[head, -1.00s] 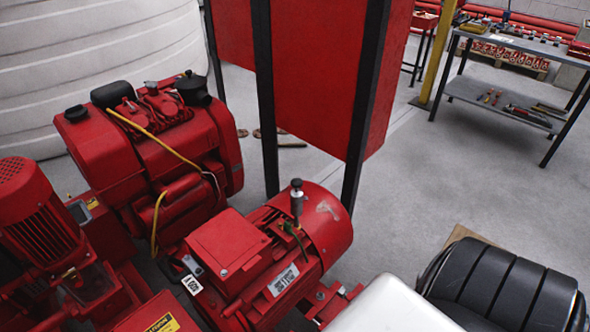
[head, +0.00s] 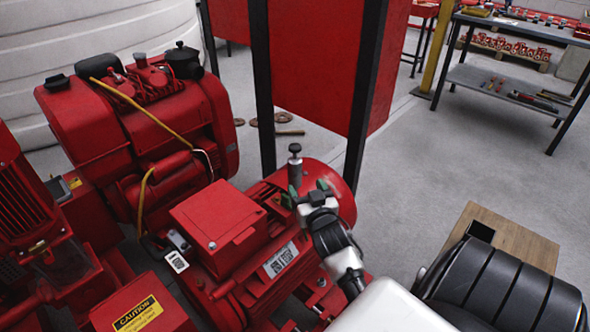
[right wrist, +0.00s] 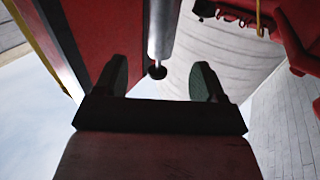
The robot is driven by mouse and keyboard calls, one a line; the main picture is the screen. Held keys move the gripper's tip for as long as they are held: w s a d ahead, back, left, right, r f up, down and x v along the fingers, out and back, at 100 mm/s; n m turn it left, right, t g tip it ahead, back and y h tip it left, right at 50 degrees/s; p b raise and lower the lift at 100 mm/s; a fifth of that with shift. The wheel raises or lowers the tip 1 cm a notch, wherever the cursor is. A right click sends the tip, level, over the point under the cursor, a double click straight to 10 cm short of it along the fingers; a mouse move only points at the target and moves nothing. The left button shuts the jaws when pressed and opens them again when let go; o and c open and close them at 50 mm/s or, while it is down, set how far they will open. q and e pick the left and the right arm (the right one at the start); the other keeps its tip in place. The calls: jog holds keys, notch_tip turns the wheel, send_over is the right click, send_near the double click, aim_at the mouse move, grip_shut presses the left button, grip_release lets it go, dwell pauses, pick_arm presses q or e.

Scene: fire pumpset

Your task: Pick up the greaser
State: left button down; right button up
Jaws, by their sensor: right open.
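The greaser (head: 295,173) is a small silver cylinder with a dark knob on top. It stands upright on the red electric motor (head: 340,190). My right gripper (head: 307,191), with green finger pads, is open beside the greaser's lower part, on the side nearer to me. In the right wrist view the greaser (right wrist: 163,32) appears upside down, its dark knob lined up between the two open fingers (right wrist: 161,80). Nothing is gripped. I cannot tell whether a finger touches the greaser. Its base is partly hidden behind my right gripper. My left gripper is not in view.
A red terminal box (head: 215,220) and a red engine (head: 140,140) with a yellow cable stand left of the greaser. A red panel (head: 310,65) on black posts (head: 362,110) rises close behind. A workbench (head: 520,65) stands at the far right. Grey floor (head: 420,170) is open between.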

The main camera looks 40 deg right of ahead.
aim_at(297, 171)
jog(key=x, duration=0.3)
jog(key=shift+w+d+f, duration=0.1)
jog(key=shift+w+d, duration=0.05)
jog(key=shift+w, duration=0.2)
jog(key=shift+r+b+x, duration=0.15)
jog(key=shift+b+x, duration=0.25)
jog(key=shift+x, duration=0.95)
jog(key=shift+r+b+x, duration=0.1)
jog(key=shift+b+x, duration=0.25)
jog(key=shift+x, duration=1.05)
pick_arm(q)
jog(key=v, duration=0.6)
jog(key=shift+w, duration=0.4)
pick_arm(e)
jog(key=shift+c, duration=0.3)
jog(key=c, duration=0.9)
jog(key=shift+r, duration=0.1)
jog(key=shift+c, duration=1)
